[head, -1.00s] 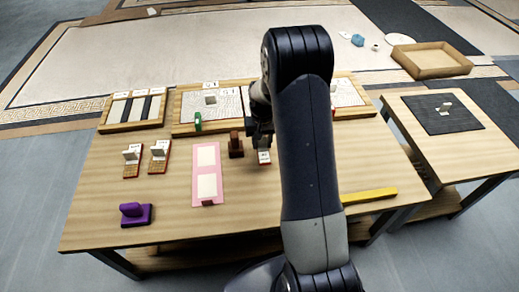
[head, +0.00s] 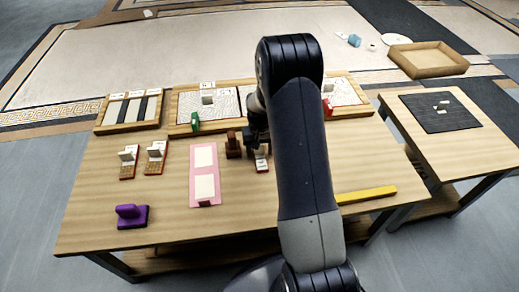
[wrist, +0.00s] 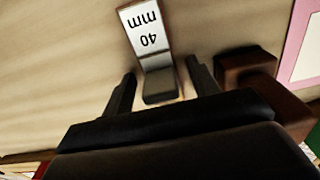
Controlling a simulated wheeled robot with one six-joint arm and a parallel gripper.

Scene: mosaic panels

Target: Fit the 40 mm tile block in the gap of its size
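The 40 mm tile block (wrist: 148,35) lies on the table, its white label reading "40 mm" in the wrist view; it also shows in the head view (head: 261,160). A grey upright part (wrist: 160,86) of it stands between the fingers of my gripper (wrist: 160,88). The fingers are apart, with a small space seen on each side of that part. In the head view my gripper (head: 256,138) is just above the block, partly hidden by my arm. The long framed panel (head: 176,112) stands at the table's back; its gap labels are too small to read.
A brown block (head: 233,147) stands close beside the gripper. A pink board (head: 205,172), two labelled blocks (head: 128,160), a purple block (head: 131,215) and a yellow bar (head: 366,195) lie on the table. Green (head: 195,122) and red (head: 327,107) pieces are at the panel.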

